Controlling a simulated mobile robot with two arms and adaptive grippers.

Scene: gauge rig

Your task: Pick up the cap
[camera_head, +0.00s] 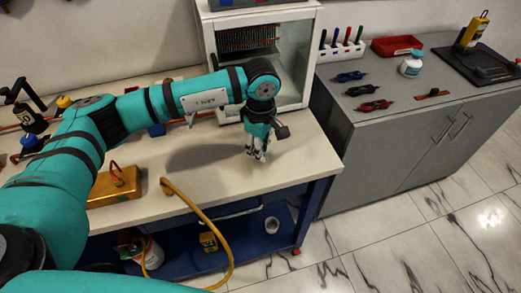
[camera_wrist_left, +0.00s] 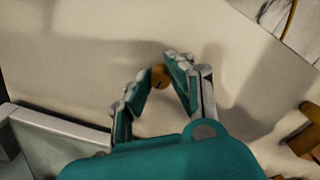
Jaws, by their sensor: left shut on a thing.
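The cap (camera_wrist_left: 160,76) shows in the left wrist view as a small round brown-orange piece between the fingertips. My left gripper (camera_wrist_left: 155,82) is shut on it. In the head view my left gripper (camera_head: 257,154) points down over the right part of the light workbench top (camera_head: 222,183). The cap cannot be made out there, as the fingers hide it. Whether the cap still touches the bench is hard to tell. My right gripper is in neither view.
A white glass-fronted cabinet (camera_head: 307,55) stands behind the gripper. A brass-coloured block (camera_head: 113,187) and a yellow hose (camera_head: 205,214) lie to the left. Bench around the gripper is clear.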

